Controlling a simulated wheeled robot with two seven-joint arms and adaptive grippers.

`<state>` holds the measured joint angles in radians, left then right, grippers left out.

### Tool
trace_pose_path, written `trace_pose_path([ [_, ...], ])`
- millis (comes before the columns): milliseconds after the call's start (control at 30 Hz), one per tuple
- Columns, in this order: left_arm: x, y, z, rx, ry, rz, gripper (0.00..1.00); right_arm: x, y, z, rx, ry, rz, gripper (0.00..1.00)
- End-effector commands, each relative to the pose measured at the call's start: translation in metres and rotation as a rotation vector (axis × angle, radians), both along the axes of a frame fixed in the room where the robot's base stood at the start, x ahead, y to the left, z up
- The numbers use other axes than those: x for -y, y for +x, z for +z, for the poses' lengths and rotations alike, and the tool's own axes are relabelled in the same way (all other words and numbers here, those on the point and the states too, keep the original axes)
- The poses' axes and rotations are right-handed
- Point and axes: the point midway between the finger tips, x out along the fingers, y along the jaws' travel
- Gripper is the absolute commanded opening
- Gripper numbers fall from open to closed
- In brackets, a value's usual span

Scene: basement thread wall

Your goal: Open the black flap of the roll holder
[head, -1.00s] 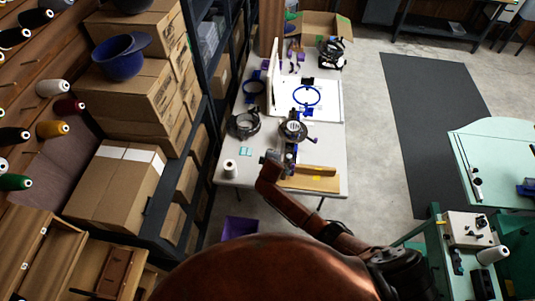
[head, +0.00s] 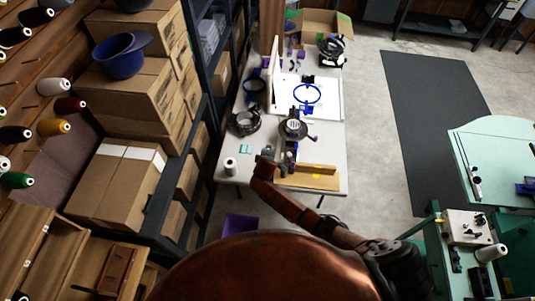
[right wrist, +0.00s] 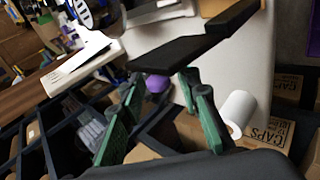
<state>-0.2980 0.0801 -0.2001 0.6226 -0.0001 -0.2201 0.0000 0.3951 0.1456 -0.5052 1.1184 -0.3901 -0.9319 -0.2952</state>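My right gripper (head: 268,154) is over the near part of the white table (head: 331,143), at the end of my copper arm. In the right wrist view its green fingers (right wrist: 160,88) stand apart with nothing gripped between them. A long black flat piece (right wrist: 190,46), which looks like the flap, lies across the view just beyond the fingertips; I cannot tell whether it touches them. A tan wooden part (right wrist: 214,7) shows behind it. In the head view the wooden board (head: 318,183) lies right of the gripper. The holder's full shape is unclear. My left gripper is not in view.
Black ring-shaped fixtures (head: 293,130) stand behind. Shelves with cardboard boxes (head: 120,180) line the left; floor right of the table is clear.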

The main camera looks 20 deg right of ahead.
Motion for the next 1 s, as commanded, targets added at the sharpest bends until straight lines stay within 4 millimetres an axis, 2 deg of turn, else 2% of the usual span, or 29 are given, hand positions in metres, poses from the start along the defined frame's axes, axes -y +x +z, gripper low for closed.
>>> trace_pose_path([
  [300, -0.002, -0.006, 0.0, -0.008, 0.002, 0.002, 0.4, 0.001, -0.001, 0.001, 0.0, -0.001, -0.001, 0.34],
  [467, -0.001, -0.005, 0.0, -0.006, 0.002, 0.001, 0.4, -0.003, -0.007, 0.008, 0.002, 0.002, -0.001, 0.34],
  [1000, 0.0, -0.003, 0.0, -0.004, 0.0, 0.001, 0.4, -0.025, -0.07, 0.073, 0.001, 0.001, 0.0, 0.34],
])
